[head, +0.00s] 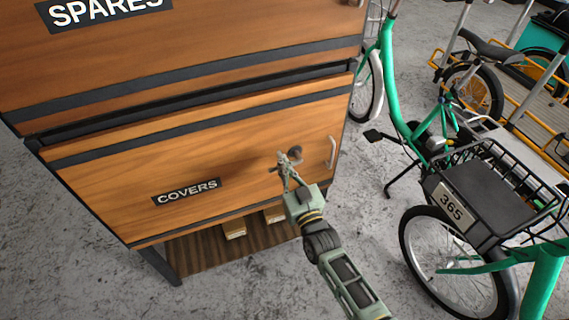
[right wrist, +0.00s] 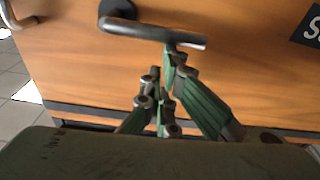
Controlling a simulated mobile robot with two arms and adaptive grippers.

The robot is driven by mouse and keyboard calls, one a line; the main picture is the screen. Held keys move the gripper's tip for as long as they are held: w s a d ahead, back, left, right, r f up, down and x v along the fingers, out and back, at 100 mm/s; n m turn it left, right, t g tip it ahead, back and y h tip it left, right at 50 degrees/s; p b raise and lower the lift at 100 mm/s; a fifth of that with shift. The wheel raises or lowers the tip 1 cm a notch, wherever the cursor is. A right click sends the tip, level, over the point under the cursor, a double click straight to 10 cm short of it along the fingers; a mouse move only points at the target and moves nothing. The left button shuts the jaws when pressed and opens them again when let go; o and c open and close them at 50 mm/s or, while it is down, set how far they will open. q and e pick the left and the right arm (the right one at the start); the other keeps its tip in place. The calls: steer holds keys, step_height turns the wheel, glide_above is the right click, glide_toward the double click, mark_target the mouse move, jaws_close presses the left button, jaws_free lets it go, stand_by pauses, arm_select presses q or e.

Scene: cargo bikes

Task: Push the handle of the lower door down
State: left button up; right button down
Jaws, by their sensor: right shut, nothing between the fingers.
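The lower door (head: 235,140) is an orange wooden panel with dark bands and a COVERS label (head: 187,192). Its lever handle (right wrist: 150,30) has a dark round base and a metal bar. In the head view, my right gripper partly hides the handle (head: 272,169). My right gripper (head: 284,160) is shut and empty, in front of the door. My left gripper is in neither view.
A curved metal pull (head: 332,152) is on the door's right side. The SPARES door (head: 210,35) is above. Cardboard boxes (head: 235,230) sit on a shelf below. Green bikes (head: 392,95) stand to the right. Bare concrete floor (head: 75,240) lies at the left.

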steer(key=s+d+r+p, duration=0.1)
steer(key=s+d+r, duration=0.1)
steer(key=s, duration=0.6)
steer(key=shift+s+d+r+p, duration=0.25)
steer(key=shift+s+d+p, duration=0.05)
steer(key=shift+s+d, duration=0.1)
steer(key=shift+a, duration=0.1)
stand_by(0.4)
